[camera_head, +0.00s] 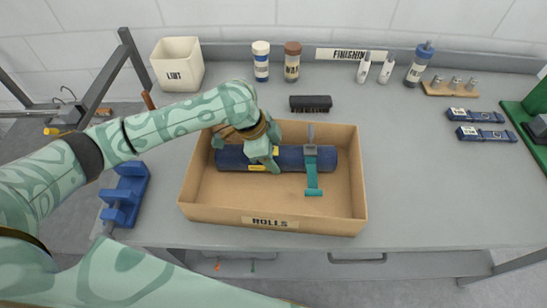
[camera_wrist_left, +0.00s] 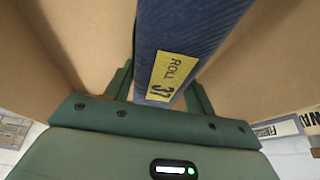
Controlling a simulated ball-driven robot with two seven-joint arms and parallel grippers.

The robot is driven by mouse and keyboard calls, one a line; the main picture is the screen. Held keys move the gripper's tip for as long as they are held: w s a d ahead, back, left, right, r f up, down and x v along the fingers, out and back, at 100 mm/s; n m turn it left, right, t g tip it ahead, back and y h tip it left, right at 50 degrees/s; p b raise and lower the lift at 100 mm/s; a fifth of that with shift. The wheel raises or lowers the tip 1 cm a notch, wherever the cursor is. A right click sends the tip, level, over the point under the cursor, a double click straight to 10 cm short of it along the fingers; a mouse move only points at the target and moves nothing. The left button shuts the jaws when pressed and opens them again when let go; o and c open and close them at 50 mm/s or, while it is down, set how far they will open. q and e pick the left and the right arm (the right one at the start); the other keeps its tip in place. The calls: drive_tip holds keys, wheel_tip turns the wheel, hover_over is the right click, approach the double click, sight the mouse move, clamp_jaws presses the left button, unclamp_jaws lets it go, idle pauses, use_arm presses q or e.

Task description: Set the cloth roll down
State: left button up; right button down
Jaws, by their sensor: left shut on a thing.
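The cloth roll (camera_head: 231,159) is a long dark blue cylinder with a yellow label. It lies lengthwise across the inside of the cardboard box (camera_head: 333,225) marked ROLLS. My left gripper (camera_head: 266,163) reaches down into the box and is shut on the roll left of its middle. In the left wrist view the roll (camera_wrist_left: 180,35) runs between the two fingers, and its label reads ROLL 37. I cannot tell whether the roll touches the box floor. My right gripper is not in view.
A grey buckle with a teal strap (camera_head: 312,180) is at the roll's right part. A black brush (camera_head: 310,103) lies behind the box, and a white LINT bin (camera_head: 178,65) stands back left. Bottles stand along the back.

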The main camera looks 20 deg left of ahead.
use_arm(q)
drive_tip(key=shift+f, duration=0.7)
drive_tip(key=shift+w+r, duration=0.1)
drive_tip(key=shift+r, duration=0.05)
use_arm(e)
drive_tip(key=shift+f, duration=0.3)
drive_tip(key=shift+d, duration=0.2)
use_arm(q)
drive_tip(key=o, duration=1.4)
drive_tip(key=shift+c, duration=0.2)
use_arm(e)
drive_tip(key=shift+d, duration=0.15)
use_arm(q)
drive_tip(key=p+v, duration=0.4)
drive_tip(key=v, duration=0.7)
drive_tip(key=shift+r, duration=0.1)
drive_tip(key=shift+a+r, duration=0.15)
drive_tip(key=shift+r, duration=0.2)
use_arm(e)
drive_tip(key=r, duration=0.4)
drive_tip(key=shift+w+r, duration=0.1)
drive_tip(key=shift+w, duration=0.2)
